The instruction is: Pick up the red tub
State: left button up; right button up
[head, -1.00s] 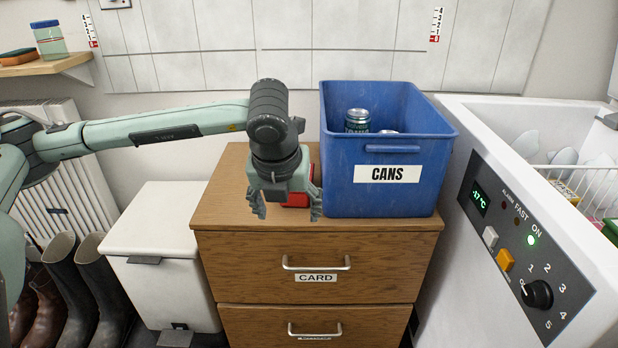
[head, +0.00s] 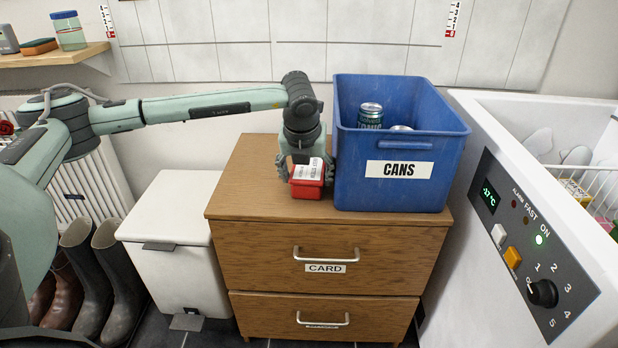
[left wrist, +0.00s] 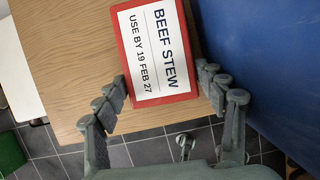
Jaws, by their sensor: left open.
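The red tub (head: 306,189) sits on top of the wooden drawer unit (head: 262,190), just left of the blue bin. In the left wrist view the red tub (left wrist: 124,57) has a white lid label reading "BEEF STEW, USE BY 19 FEB 27". My left gripper (head: 304,172) is over the tub, pointing down, and partly hides it. In the left wrist view the open fingers of my left gripper (left wrist: 168,92) are on either side of the tub's near end. I cannot tell whether they touch it. My right gripper is not in view.
A blue bin (head: 345,165) labelled CANS, with cans inside, stands close right of my left gripper. A white chest freezer (head: 470,120) is further right. A white pedal bin (head: 165,225) and dark boots (head: 110,280) are on the left. The unit's left top is clear.

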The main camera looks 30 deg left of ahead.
pick_arm(q)
jog(key=shift+x, duration=0.9)
jog(key=shift+c, duration=0.3)
jog(key=c, duration=1)
jog(key=shift+r, duration=0.15)
jog(key=shift+c, duration=0.7)
